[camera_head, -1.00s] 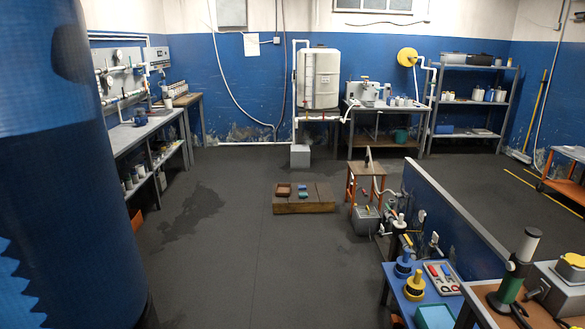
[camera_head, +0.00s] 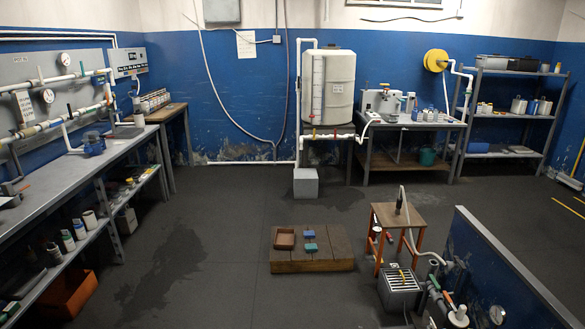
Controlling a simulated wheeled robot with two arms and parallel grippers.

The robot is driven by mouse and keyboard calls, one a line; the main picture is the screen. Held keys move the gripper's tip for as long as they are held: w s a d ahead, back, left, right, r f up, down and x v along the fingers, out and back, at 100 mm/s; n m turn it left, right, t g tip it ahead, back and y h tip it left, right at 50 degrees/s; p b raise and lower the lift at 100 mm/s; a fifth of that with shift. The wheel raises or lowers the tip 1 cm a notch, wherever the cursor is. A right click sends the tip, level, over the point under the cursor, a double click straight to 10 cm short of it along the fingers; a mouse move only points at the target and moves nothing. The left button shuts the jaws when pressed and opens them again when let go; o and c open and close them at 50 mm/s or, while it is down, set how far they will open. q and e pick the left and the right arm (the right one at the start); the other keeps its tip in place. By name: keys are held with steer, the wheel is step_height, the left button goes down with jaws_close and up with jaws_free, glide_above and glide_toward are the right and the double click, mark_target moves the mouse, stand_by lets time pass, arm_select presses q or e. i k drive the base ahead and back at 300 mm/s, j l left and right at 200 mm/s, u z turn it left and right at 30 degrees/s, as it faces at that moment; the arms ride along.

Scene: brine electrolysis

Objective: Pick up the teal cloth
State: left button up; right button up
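A small teal item (camera_head: 310,247) lies on a low wooden platform (camera_head: 335,262) in the middle of the floor. It is too small to tell whether it is a cloth. A small blue item (camera_head: 307,234) lies just behind it, and a brown open tray (camera_head: 285,240) stands to their left. Neither of my grippers is in view.
A long grey workbench (camera_head: 60,175) runs along the left, with an orange bin (camera_head: 70,293) below. A wooden stool (camera_head: 402,215), a grey grated box (camera_head: 398,282) and a low blue wall (camera_head: 500,265) stand at the right. The dark floor before the platform is open.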

mark_target(310, 247)
steer(key=i+l, duration=0.1)
steer(key=i, duration=2.45)
steer(key=i+l+u, duration=0.25)
steer(key=i+l, duration=0.25)
steer(key=i+l+u, duration=0.3)
steer(key=i+l, duration=0.3)
